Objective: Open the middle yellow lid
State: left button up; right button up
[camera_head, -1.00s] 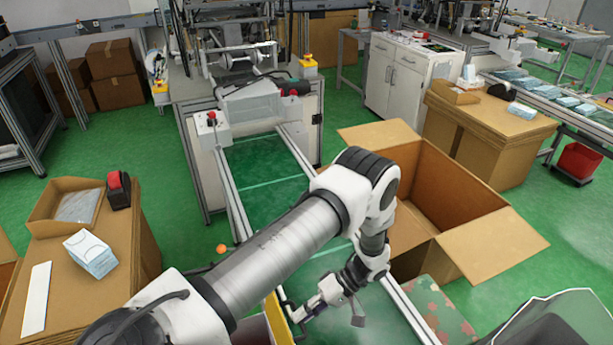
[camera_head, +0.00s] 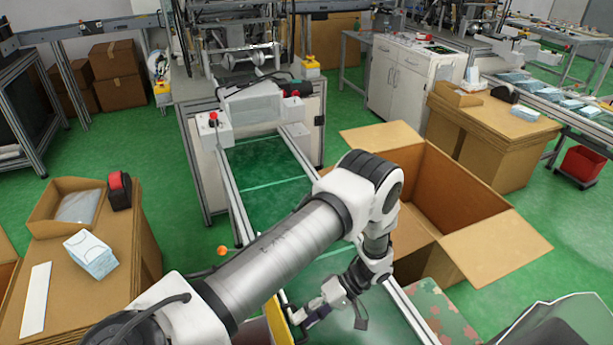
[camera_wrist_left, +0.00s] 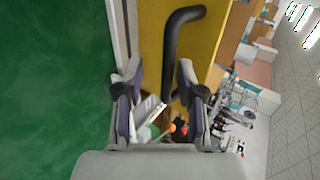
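A yellow lid panel (camera_head: 279,320) shows as a narrow strip at the bottom of the head view, just left of my left gripper (camera_head: 334,316). In the left wrist view the yellow lid (camera_wrist_left: 150,40) fills the upper middle and carries a black bar handle (camera_wrist_left: 180,50). My left gripper (camera_wrist_left: 158,78) is open, its two fingers apart. The handle's lower end appears between the fingertips, nearer the right finger. I cannot tell whether a finger touches it. The handle is hidden in the head view. My right gripper is not in view.
A large open cardboard box (camera_head: 445,195) stands right of my left arm. At the left, a cardboard-coloured stand (camera_head: 120,255) holds a small white-blue box (camera_head: 91,254) and an open carton (camera_head: 50,205). Green floor (camera_head: 180,170) is clear between that stand and the machine.

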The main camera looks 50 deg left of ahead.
pick_arm(q)
jog(key=v, duration=1.2)
jog(key=shift+f, duration=0.15)
